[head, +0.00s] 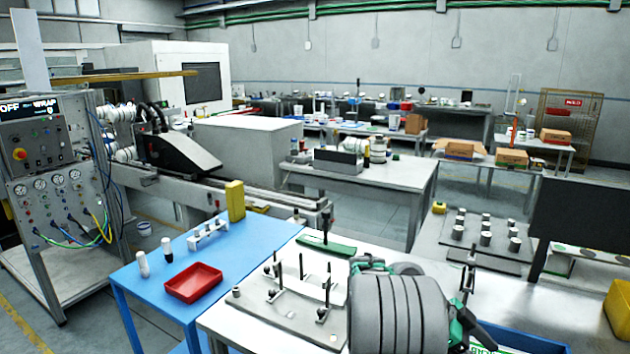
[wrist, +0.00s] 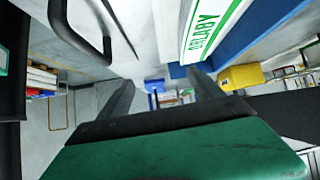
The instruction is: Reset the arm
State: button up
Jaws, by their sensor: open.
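My gripper (wrist: 162,90) shows in the wrist view with its two dark fingers spread apart and nothing between them. Its green and black body fills the bottom of that view. In the head view my grey ribbed arm (head: 400,312) is folded low over the front of the light worktable (head: 225,325). A green and black part of my arm (head: 467,328) shows at its right side; the fingertips cannot be made out there. A white item with green lettering (wrist: 210,22) is close by at the top of the wrist view, apart from the fingers.
A fixture plate with upright posts (head: 285,312) is left of my arm. A blue table (head: 150,280) holds a red tray (head: 193,282) and small bottles. A blue bin (head: 520,340) is at the front right, a yellow bin (head: 619,308) at the right edge. A plate with several grey cylinders (head: 470,262) lies behind.

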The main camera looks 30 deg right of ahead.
jog(key=w+a+n+t, duration=0.9)
jog(key=w+a+n, duration=0.5)
jog(key=w+a, duration=0.25)
jog(key=a+n+t+y, duration=0.3)
jog(key=a+n, duration=1.1)
jog(key=a, duration=1)
jog(key=s+y, duration=0.1)
jog(key=y, duration=0.1)
jog(key=shift+a+y, duration=0.25)
jog(key=shift+y, duration=0.05)
jog(key=shift+f, duration=0.1)
